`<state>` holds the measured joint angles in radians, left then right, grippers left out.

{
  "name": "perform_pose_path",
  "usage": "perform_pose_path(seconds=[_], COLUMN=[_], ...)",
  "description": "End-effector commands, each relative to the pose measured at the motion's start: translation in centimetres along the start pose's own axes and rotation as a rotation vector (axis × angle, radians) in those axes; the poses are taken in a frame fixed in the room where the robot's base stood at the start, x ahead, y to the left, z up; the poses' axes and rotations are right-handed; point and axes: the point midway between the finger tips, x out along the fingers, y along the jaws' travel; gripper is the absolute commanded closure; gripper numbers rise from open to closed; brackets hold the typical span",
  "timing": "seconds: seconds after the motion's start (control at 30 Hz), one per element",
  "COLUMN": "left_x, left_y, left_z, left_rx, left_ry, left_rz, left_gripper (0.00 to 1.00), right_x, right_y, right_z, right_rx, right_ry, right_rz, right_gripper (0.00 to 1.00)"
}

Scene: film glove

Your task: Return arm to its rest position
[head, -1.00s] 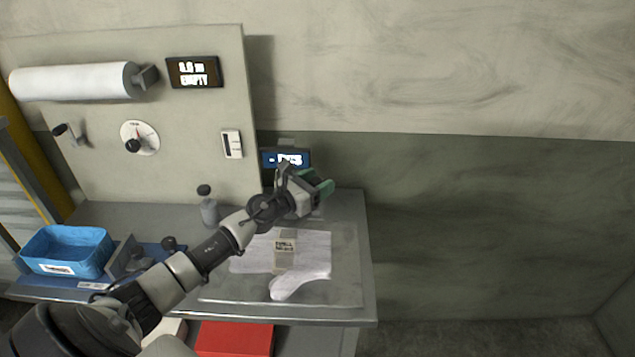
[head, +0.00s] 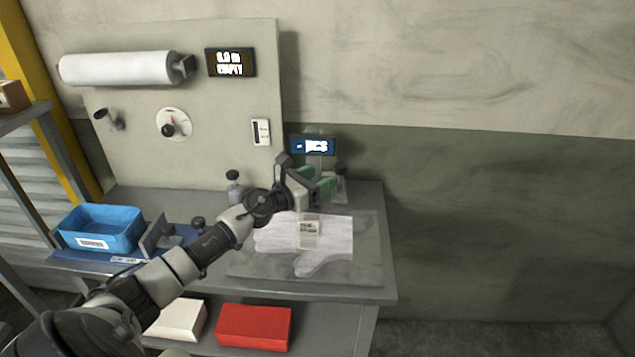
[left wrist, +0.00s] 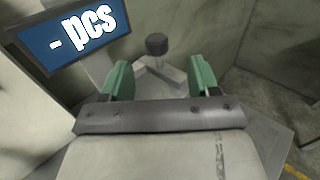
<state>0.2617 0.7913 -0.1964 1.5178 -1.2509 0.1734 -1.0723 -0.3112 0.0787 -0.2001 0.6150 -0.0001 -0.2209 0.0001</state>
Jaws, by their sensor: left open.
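My left arm reaches in from the lower left across the bench in the head view. My left gripper (head: 322,184) is open and empty, held above the back right part of the bench, just in front of the small "- pcs" display (head: 313,146). In the left wrist view its two green fingers (left wrist: 160,82) stand wide apart, with nothing between them but a dark-knobbed device (left wrist: 157,45) farther off. My right gripper is not in view.
A red box (head: 253,327) sits below. Right of the bench is clear.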

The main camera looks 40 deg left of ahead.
Motion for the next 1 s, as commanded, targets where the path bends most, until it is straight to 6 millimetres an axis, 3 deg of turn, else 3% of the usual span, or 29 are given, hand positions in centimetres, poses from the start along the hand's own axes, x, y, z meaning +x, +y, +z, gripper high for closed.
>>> perform_pose_path(seconds=[0.23, 0.4, 0.53, 0.67, 0.77, 1.0], left_x=[0.0, 0.0, -0.4, -2.3, -5.1, -14.7], left_y=[0.0, -0.2, -2.0, -5.3, -7.8, -14.1], left_z=[0.0, 0.0, -0.6, -2.2, -4.4, -11.6], left_rx=[0.000, -0.009, -0.161, -0.567, -0.986, -1.889], left_ry=[0.000, -0.003, -0.050, -0.148, -0.212, -0.261], left_rz=[0.000, 0.000, 0.029, 0.134, 0.281, 0.808], left_gripper=[0.39, 0.39, 0.39, 0.39, 0.39, 0.39], right_x=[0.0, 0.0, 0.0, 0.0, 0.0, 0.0], right_y=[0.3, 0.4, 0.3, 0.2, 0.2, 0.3], right_z=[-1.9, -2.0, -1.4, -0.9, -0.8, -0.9], right_rx=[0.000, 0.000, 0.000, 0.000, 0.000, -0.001], right_ry=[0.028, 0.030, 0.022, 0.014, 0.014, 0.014], right_rz=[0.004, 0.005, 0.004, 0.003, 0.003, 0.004], right_gripper=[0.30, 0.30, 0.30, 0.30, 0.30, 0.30])
